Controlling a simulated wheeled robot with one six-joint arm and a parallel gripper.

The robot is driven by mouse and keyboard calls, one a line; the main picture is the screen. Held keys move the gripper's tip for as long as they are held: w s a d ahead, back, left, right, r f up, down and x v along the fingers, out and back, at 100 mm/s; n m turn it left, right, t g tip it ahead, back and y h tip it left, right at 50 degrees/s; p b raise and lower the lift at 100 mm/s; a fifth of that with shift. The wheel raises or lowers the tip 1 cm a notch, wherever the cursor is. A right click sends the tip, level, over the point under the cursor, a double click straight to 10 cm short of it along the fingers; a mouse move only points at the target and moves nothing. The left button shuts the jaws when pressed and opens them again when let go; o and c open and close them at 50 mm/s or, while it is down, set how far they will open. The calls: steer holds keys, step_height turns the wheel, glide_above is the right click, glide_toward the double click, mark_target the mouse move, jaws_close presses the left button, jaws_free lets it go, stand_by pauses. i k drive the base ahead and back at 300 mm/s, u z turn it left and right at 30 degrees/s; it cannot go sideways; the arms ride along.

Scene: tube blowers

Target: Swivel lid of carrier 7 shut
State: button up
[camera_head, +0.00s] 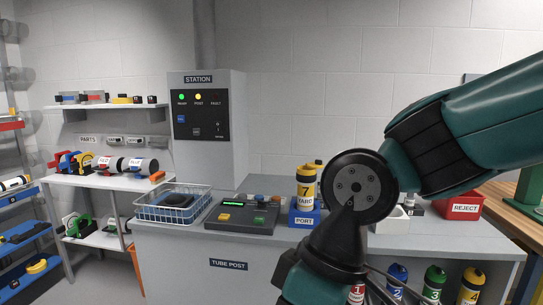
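Carrier 7 (306,189) is a yellow cylinder with a dark band, marked "7" and "YARD". It stands upright in the blue block labelled "PORT" (303,219) on the counter. A small yellow and black part (316,163) shows at its top; I cannot tell how far the lid is swivelled. My arm comes in from the right, and its black joint is just right of carrier 7, covering part of the view there. The arm bends down to the bottom edge. My gripper's fingertips do not show.
A wire basket (172,208) and a control box with coloured buttons (242,215) stand left of the port on the counter. A red "REJECT" bin (459,206) is at the right. Numbered carriers, including a green one (434,283), stand in front of the counter.

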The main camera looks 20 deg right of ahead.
mark_target(318, 164)
steer(key=u, duration=0.05)
steer(key=i, duration=0.9)
steer(key=z, duration=0.65)
steer(key=i, duration=0.85)
steer(key=z, duration=0.55)
